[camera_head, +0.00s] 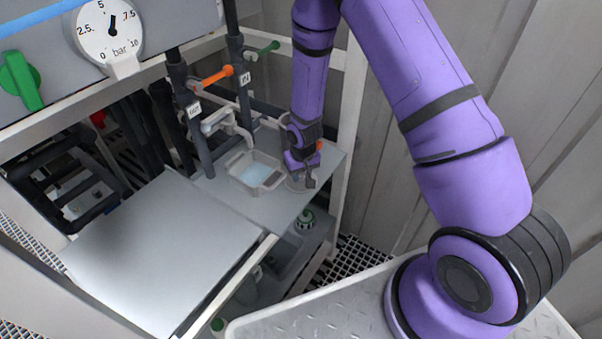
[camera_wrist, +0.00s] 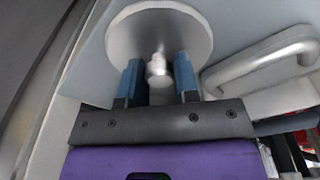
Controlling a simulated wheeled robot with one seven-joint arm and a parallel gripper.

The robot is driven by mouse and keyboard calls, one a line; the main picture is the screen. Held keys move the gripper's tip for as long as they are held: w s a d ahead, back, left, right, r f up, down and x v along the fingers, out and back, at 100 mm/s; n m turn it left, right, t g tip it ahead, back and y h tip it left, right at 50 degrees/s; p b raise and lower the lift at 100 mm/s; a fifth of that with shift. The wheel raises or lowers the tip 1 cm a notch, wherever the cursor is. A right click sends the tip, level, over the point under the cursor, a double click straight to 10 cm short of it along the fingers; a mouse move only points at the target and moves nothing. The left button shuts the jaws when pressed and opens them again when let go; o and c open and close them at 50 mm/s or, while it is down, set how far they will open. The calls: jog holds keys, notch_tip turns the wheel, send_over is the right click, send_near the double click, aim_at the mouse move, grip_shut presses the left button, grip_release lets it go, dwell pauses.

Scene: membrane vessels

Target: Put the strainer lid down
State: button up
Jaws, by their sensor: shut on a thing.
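The strainer lid is a round, flat grey metal disc (camera_wrist: 165,28) with a short knob (camera_wrist: 158,68) at its middle. In the wrist view the knob stands between the two blue fingers of my gripper (camera_wrist: 158,75), which are shut on it. In the head view my gripper (camera_head: 302,172) points down over the right part of the grey shelf. The lid (camera_head: 294,185) shows there partly, mostly hidden by the gripper. I cannot tell whether the lid touches the shelf.
A clear square tub (camera_head: 255,172) with pale liquid stands on the shelf (camera_head: 285,212), close left of the lid. A tap (camera_head: 228,124) hangs behind it. A frame post (camera_head: 347,130) rises at the right. A silver worktop (camera_head: 160,250) lies front left, clear.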

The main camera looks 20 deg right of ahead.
jog(key=shift+f, duration=0.1)
jog(key=o, duration=0.9)
jog(key=shift+o, duration=0.2)
notch_tip(320, 180, up, 12)
jog(key=s, duration=0.2)
notch_tip(320, 180, up, 13)
jog(key=t, duration=0.1)
send_over(303, 182)
jog(key=s+d, duration=0.2)
jog(key=s, duration=0.1)
jog(key=s+d+r+t, duration=0.1)
jog(key=s+r, duration=0.2)
jog(key=r, duration=0.2)
jog(key=s+d+r, duration=0.1)
jog(key=s+r, duration=0.2)
jog(key=r, duration=0.3)
jog(key=s+d+r+t, duration=0.1)
jog(key=s+r, duration=0.4)
jog(key=s, duration=0.4)
jog(key=s+d+r, duration=0.1)
jog(key=s+r, duration=0.5)
jog(key=s, duration=0.4)
jog(key=shift+d+t, duration=0.35)
jog(key=shift+t, duration=0.05)
